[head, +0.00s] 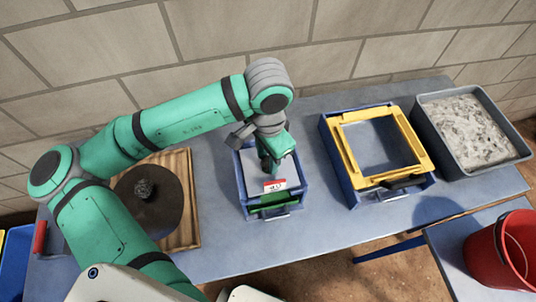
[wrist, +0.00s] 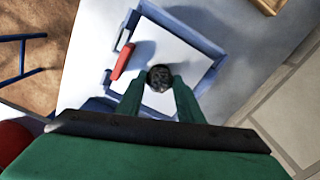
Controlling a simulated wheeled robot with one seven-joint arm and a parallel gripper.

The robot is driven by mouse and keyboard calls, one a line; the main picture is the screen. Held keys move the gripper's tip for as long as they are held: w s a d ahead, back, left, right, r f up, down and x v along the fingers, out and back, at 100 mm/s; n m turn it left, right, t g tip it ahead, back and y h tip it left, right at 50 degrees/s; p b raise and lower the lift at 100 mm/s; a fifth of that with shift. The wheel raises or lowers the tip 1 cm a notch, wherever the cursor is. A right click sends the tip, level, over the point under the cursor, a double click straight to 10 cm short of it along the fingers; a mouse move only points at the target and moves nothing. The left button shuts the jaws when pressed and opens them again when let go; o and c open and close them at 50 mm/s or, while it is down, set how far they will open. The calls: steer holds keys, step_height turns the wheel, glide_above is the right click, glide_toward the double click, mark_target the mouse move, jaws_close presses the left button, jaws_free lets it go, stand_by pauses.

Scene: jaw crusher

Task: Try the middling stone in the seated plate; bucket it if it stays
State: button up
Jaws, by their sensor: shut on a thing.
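My gripper (head: 268,168) is over the blue-framed box in the middle of the table. In the wrist view my gripper (wrist: 159,84) is shut on a dark, rough, round stone (wrist: 159,77), held between its fingertips. Below it is the box's blue rim (wrist: 196,38) and a pale flat inner surface (wrist: 165,45). I cannot tell whether the stone touches that surface. The box (head: 298,203) has a green front part and a red-and-white label. A red bucket (head: 490,248) stands at the lower right.
A yellow frame (head: 427,165) sits on another blue box to the right. A grey tub (head: 424,120) of pale rubble stands at the far right. Another dark stone (head: 144,188) lies on a dark round plate (head: 165,213) over a wooden board (head: 190,232) at left.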

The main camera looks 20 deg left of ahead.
steer(key=o, duration=1.2)
steer(key=shift+c, duration=0.2)
step_height(320, 180, up, 11)
steer(key=shift+f, duration=0.1)
